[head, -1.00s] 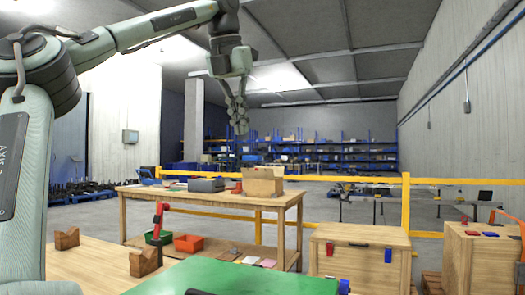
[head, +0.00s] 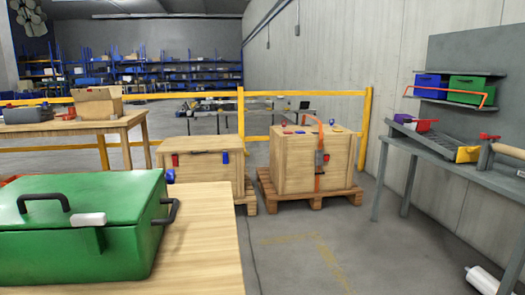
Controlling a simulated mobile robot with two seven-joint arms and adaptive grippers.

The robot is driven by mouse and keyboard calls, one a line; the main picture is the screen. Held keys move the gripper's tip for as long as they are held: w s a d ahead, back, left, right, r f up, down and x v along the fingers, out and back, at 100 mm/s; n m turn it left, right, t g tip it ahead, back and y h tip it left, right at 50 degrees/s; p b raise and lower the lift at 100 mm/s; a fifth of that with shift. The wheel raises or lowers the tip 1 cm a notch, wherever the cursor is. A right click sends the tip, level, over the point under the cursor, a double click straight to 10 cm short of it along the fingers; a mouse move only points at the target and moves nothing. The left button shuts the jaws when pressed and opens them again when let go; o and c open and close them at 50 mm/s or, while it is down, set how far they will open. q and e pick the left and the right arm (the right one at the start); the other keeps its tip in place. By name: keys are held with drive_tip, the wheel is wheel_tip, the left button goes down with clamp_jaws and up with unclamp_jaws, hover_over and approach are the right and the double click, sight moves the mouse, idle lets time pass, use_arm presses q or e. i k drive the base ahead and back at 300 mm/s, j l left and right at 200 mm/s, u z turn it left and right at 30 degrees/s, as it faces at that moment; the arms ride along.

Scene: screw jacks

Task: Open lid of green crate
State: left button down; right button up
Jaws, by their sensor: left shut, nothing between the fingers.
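A green crate (head: 75,245) stands on the near wooden table at the lower left, cut off by the left edge of the picture. Its green lid (head: 110,190) lies closed on top and has a black handle (head: 44,202). A white latch-like part (head: 88,220) sits at the front of the lid. A dark handle (head: 166,214) sticks out on the right side. My right gripper is out of view.
Bare table top (head: 205,235) lies right of the crate. Beyond are a wooden box (head: 205,168), a strapped wooden crate on a pallet (head: 295,160) and a yellow rail (head: 190,98). A grey bench (head: 465,180) stands at right, with a smaller green bin (head: 470,85) above. The floor between is open.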

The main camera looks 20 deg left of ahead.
sight(35, 202)
drive_tip(key=k+l, duration=0.15)
drive_tip(key=l, duration=0.15)
drive_tip(key=k+l, duration=0.15)
drive_tip(key=l, duration=0.2)
drive_tip(key=k+l, duration=0.15)
drive_tip(key=l, duration=0.15)
drive_tip(key=k+l, duration=0.15)
drive_tip(key=l, duration=0.2)
